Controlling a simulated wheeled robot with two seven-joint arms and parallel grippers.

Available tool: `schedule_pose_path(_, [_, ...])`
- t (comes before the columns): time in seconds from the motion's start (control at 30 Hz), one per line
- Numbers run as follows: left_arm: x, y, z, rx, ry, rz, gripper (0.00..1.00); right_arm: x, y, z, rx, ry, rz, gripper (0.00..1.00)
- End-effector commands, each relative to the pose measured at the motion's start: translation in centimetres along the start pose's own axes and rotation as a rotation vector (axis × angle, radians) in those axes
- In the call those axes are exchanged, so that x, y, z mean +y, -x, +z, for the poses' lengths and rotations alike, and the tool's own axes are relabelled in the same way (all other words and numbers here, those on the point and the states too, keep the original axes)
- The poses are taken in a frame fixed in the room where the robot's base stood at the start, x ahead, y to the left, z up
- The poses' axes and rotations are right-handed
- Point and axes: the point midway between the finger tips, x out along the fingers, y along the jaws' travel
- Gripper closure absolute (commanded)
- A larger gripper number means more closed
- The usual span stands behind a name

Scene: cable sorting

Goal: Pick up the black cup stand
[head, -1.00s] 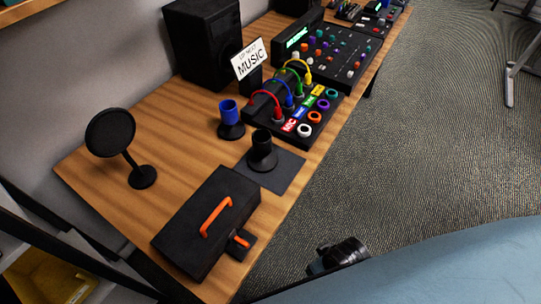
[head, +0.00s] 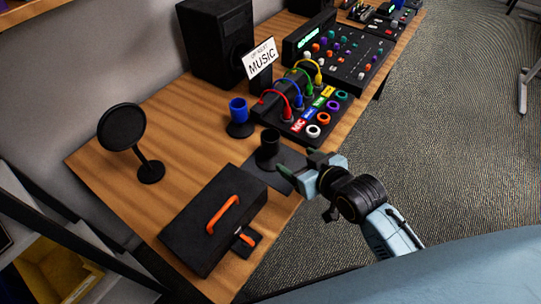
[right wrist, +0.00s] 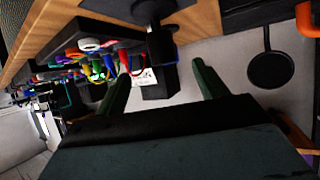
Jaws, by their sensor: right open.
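The black cup stand (head: 268,152), a dark cup shape on a wide round base, stands upright on a dark square mat (head: 290,158) near the table's front edge. My right gripper (head: 298,168) is just right of the stand, over the mat's right edge, open and empty. In the right wrist view the scene appears upside down. There the stand (right wrist: 162,45) shows beyond and between the two spread green fingers (right wrist: 163,82), apart from them. My left gripper is not in view.
A blue cup (head: 238,109) in a similar holder stands behind the stand. A cable box (head: 310,108) with coloured plugs is to its right. A black case (head: 190,235) with an orange handle lies in front-left. A round black disc on a stand (head: 122,127) is at left.

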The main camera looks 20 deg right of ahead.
Motion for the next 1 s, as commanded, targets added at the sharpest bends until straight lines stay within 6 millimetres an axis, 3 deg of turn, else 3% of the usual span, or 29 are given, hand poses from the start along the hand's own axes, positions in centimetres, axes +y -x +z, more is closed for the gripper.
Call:
schedule_pose_path(0.2, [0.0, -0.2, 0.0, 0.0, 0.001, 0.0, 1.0, 0.4, -1.9, -2.0, 0.101, 0.0, -0.007, 0.28])
schedule_pose_path(0.5, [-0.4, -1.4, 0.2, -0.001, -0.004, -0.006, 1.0, 0.4, -7.5, -2.6, 0.103, -0.001, -0.007, 0.28])
schedule_pose_path(0.8, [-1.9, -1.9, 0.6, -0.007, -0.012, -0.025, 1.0, 0.2, -9.9, -2.9, 0.101, 0.0, -0.008, 0.28])
schedule_pose_path(1.0, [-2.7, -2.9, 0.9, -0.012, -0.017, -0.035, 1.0, -0.1, -12.9, -3.5, 0.101, -0.001, -0.007, 0.28])
